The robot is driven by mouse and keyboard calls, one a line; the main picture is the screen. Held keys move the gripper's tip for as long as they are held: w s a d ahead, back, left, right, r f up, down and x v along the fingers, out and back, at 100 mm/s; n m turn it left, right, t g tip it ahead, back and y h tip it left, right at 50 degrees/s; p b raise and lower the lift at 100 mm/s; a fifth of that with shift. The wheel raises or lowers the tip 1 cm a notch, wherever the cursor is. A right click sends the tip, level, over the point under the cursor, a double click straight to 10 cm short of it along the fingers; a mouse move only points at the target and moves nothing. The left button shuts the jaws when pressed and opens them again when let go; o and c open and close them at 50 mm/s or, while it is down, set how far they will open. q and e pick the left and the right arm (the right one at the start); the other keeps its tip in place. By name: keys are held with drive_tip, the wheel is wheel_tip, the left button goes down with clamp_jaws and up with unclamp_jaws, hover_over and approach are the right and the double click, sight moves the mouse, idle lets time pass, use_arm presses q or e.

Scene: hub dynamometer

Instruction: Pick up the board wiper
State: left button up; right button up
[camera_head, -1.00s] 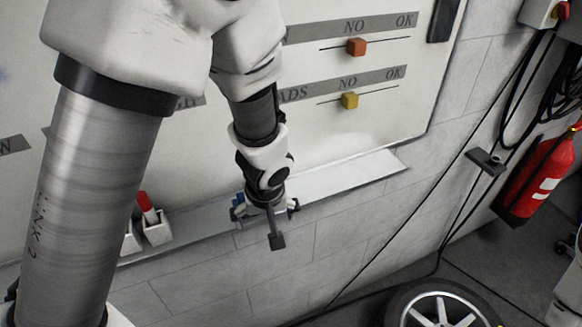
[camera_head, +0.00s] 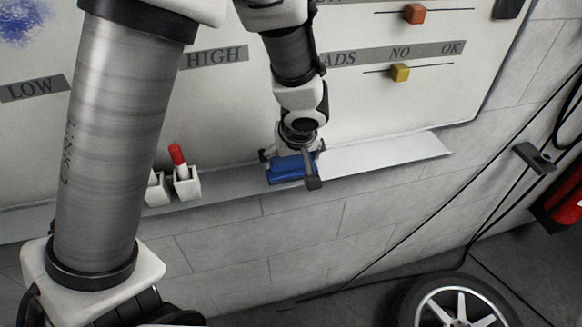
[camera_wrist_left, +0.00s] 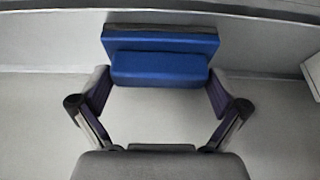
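The blue board wiper (camera_head: 288,172) lies on the grey ledge (camera_head: 385,157) under the whiteboard. The left wrist view shows its blue handle block (camera_wrist_left: 160,70) on a wider blue body with a dark strip along the far edge. My left gripper (camera_head: 292,156) is at the wiper, pointing down towards the ledge. In the left wrist view the gripper (camera_wrist_left: 159,75) is open, with one fingertip near each end of the handle block. Small gaps seem to show between fingertips and handle; contact is not clear. My right gripper is not in view.
White holders (camera_head: 187,185) stand on the ledge left of the wiper, one with a red marker (camera_head: 177,155). The whiteboard (camera_head: 225,95) with sliders rises behind. The ledge right of the wiper is clear. A wheel (camera_head: 455,305) is at the lower right.

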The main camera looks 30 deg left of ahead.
use_arm(q)
drive_tip(key=c, duration=0.6)
drive_tip(key=shift+o, duration=0.2)
drive_tip(key=r+p, duration=0.2)
drive_tip(key=r, duration=0.6)
drive_tip(key=shift+w+p, duration=0.2)
drive_tip(key=shift+p, duration=0.1)
wheel_tip(320, 180, up, 10)
drive_tip(key=p, duration=0.1)
drive_tip(key=shift+s, duration=0.15)
drive_tip(key=shift+f, duration=0.1)
